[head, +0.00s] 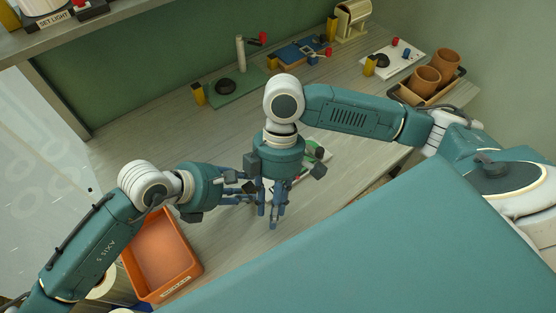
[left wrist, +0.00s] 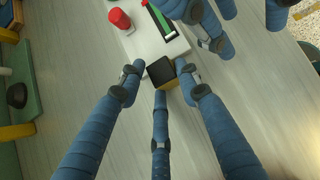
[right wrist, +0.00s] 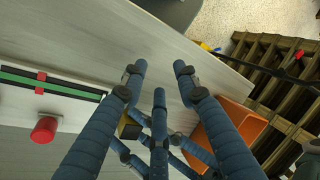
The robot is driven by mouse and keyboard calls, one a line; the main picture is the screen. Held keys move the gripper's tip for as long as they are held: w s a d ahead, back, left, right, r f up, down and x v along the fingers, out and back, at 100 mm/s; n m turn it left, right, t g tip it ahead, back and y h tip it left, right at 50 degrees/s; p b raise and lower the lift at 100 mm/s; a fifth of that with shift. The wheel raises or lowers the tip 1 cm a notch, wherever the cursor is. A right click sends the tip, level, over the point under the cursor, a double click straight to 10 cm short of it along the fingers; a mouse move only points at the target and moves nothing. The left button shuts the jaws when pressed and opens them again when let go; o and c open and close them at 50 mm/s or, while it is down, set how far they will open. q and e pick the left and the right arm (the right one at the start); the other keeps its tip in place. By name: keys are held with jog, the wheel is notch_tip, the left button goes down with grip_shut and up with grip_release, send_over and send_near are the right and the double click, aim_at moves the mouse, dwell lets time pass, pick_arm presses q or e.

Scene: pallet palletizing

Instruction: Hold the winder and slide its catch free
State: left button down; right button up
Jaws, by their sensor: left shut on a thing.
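The winder looks like a white board with a black-edged green strip and a red knob. In the left wrist view the board (left wrist: 147,42), the strip (left wrist: 158,16) and the red knob (left wrist: 120,18) show at the top. My left gripper (head: 245,188) is shut on the black-and-yellow block (left wrist: 162,72) at the board's end. In the right wrist view a small red slider (right wrist: 40,82), perhaps the catch, sits across the strip. My right gripper (head: 272,210) points down beside the left one. Its fingers are apart and empty (right wrist: 160,80). In the head view my right arm hides most of the winder.
An orange bin (head: 190,243) is at the lower left. A tray (head: 449,96) with brown pots (head: 425,80) stands at the back right. A green board (head: 238,92) and a blue device (head: 300,52) stand along the back. The left part of the bench is clear.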

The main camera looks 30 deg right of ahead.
jog(key=w+d+r+n+t+h, duration=0.1)
jog(key=w+d+r, duration=0.1)
jog(key=w, duration=0.2)
jog(key=w+d+r+n+t+h, duration=0.1)
jog(key=w+d+r, duration=0.1)
jog(key=w+d, duration=0.1)
jog(key=w+d+r+n+t+h, duration=0.1)
jog(key=w+d+r, duration=0.1)
jog(key=w, duration=0.3)
jog(key=shift+w+d+n, duration=0.15)
jog(key=shift+d+n, duration=0.15)
jog(key=shift+d, duration=0.35)
jog(key=shift+w+d+f, duration=0.1)
jog(key=shift+f, duration=3.35)
grip_shut()
